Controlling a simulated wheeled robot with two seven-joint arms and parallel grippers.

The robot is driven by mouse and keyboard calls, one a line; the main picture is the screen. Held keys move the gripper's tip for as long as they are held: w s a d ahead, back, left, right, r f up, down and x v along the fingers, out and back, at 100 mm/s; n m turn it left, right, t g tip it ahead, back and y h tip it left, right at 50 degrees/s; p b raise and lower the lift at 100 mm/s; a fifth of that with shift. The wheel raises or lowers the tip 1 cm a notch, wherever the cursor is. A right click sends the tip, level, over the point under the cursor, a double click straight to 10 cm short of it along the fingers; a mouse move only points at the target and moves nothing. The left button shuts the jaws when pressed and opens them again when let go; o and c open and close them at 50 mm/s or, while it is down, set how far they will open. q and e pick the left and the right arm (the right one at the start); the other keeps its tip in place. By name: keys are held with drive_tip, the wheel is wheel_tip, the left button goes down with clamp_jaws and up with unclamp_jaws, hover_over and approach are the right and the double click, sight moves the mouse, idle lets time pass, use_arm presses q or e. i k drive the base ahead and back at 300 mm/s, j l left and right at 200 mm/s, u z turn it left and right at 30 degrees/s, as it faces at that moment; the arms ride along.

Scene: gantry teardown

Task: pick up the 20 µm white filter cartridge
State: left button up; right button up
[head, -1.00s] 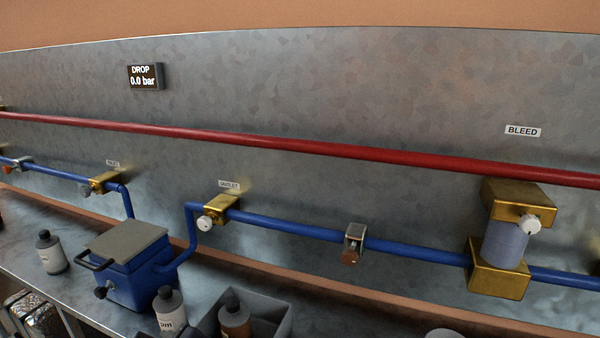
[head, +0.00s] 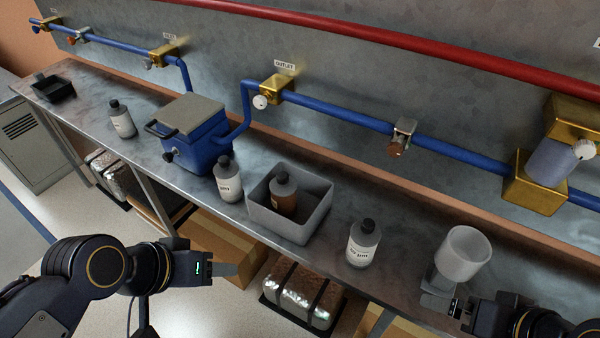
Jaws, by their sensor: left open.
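Three white bottle-shaped cartridges with black caps stand on the bench: one at the far left (head: 123,122), one in front of the blue housing (head: 229,182), and one right of the grey bin (head: 362,247). Their labels are too small to read surely, so I cannot tell which is 20 µm. A brown cartridge (head: 284,198) stands in the grey bin (head: 275,229). My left gripper (head: 234,270) is open and empty, off the bench's front edge, below the middle white cartridge. My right gripper (head: 438,290) is beside a white cup (head: 463,255); its jaws are not clear.
The blue housing (head: 195,130) with a grey lid connects to the blue pipe (head: 340,112). Brass valves and a red pipe (head: 400,40) run along the wall. A small black tray (head: 54,90) sits far left. Wrapped bundles (head: 302,294) and boxes (head: 225,246) lie below the bench.

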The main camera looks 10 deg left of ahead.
sight(365, 234)
drive_tip(key=i+j+z, duration=0.15)
drive_tip(key=j+z, duration=0.25)
drive_tip(key=j, duration=0.5)
drive_tip(key=j+z, duration=0.4)
drive_tip(key=j, duration=0.5)
drive_tip(key=i, duration=0.05)
